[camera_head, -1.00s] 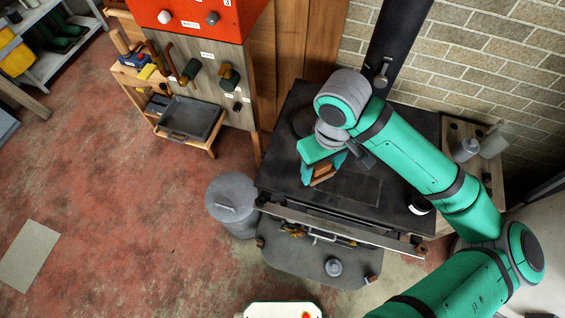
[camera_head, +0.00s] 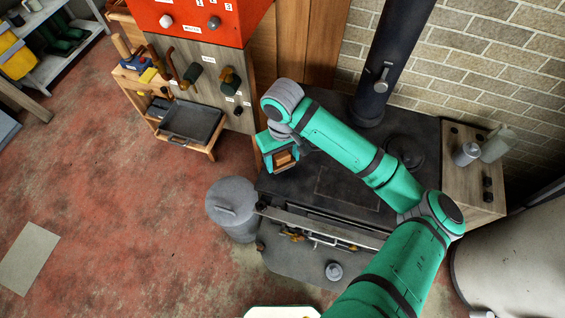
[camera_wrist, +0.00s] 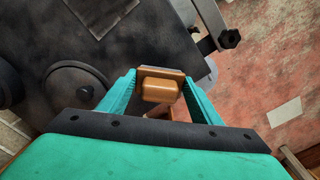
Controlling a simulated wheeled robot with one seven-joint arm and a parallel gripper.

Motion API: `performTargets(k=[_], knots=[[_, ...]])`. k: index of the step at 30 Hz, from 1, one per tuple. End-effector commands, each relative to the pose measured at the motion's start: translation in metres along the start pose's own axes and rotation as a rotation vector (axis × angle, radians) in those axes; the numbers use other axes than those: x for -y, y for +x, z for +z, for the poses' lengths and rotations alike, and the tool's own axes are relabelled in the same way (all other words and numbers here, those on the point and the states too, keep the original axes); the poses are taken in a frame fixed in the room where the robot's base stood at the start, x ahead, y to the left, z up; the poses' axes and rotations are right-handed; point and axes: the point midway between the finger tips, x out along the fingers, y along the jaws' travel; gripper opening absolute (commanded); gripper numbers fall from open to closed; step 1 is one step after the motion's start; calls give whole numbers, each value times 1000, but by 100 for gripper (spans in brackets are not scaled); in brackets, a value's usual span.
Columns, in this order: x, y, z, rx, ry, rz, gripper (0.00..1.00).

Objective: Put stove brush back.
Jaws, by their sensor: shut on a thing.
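My gripper (camera_head: 281,157) is shut on the stove brush (camera_head: 284,159), which shows as a small orange-brown wooden block at the fingertips. In the wrist view the brush (camera_wrist: 160,91) sits between the two teal fingers of my gripper (camera_wrist: 160,88). Only its wooden part shows clearly; the rest is hidden. The gripper is over the left part of the black stove top (camera_head: 335,185). Left of it, a wooden board (camera_head: 205,90) carries hanging tools with green and brown ends and small white labels. I cannot tell which place on it belongs to the brush.
A grey lidded bin (camera_head: 234,208) stands at the stove's left front corner. A dark tray (camera_head: 190,122) lies on a low wooden stand below the board. The black stovepipe (camera_head: 388,60) rises behind the stove.

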Motion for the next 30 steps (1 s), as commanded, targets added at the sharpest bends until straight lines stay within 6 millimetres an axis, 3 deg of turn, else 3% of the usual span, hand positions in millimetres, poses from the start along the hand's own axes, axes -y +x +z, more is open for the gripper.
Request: performTargets(k=[6, 18, 19, 21, 30], knots=[[1, 29, -1, 1, 1, -2, 34], [1, 34, 0, 1, 0, -1, 34], [1, 34, 0, 1, 0, -1, 65], [1, 34, -1, 1, 0, -1, 77], [0, 33, -1, 1, 0, 0, 77]])
